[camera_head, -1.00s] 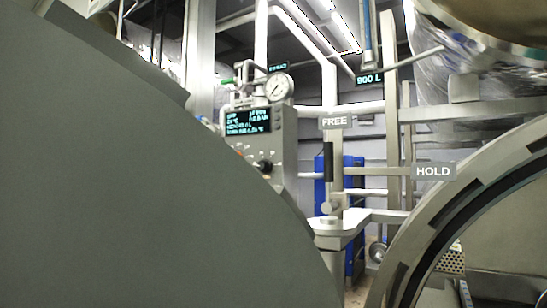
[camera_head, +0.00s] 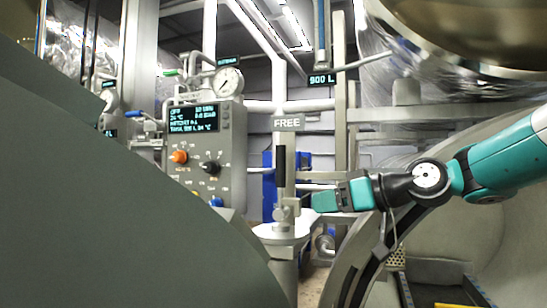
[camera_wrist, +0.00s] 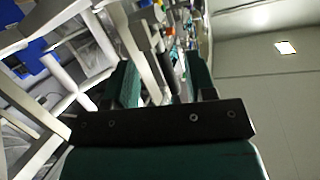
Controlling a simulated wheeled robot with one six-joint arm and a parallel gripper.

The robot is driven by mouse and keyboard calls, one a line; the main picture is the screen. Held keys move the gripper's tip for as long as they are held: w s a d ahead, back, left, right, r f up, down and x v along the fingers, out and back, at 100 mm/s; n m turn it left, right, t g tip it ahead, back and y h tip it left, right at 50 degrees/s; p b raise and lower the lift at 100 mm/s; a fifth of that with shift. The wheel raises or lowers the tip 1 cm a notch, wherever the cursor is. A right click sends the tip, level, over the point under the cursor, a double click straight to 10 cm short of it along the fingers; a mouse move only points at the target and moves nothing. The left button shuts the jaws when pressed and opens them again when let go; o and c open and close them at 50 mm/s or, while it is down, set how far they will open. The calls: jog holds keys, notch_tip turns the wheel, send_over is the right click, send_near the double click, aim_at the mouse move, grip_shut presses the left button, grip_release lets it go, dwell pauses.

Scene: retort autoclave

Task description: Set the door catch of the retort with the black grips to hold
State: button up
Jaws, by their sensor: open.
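The door catch is a lever with a black grip (camera_head: 280,166), standing upright on a grey post beside the retort opening. Its grip points up at the FREE sign (camera_head: 287,123). My gripper (camera_head: 318,202) comes in from the right, open and empty, a little to the right of the lever's lower part. How far apart they are in depth I cannot tell. In the wrist view, both green fingers of my gripper (camera_wrist: 163,78) are spread with a gap between them. The HOLD sign is not visible now.
A large grey-green curved panel (camera_head: 90,220) fills the left foreground. The round retort rim (camera_head: 350,265) curves on the right under my arm. A control box (camera_head: 208,150) with knobs and a gauge (camera_head: 228,82) stands behind, left of the lever.

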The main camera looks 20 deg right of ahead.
aim_at(281, 178)
jog(key=d+r+n+t+y, duration=0.2)
jog(key=d+r, duration=0.2)
jog(key=r, duration=0.5)
jog(key=a+p+x, duration=0.1)
jog(key=p+x, duration=0.6)
jog(key=x, duration=1)
jog(key=shift+s+n+y, duration=0.3)
jog(key=shift+s, duration=0.05)
jog(key=shift+c, duration=0.3)
grip_shut()
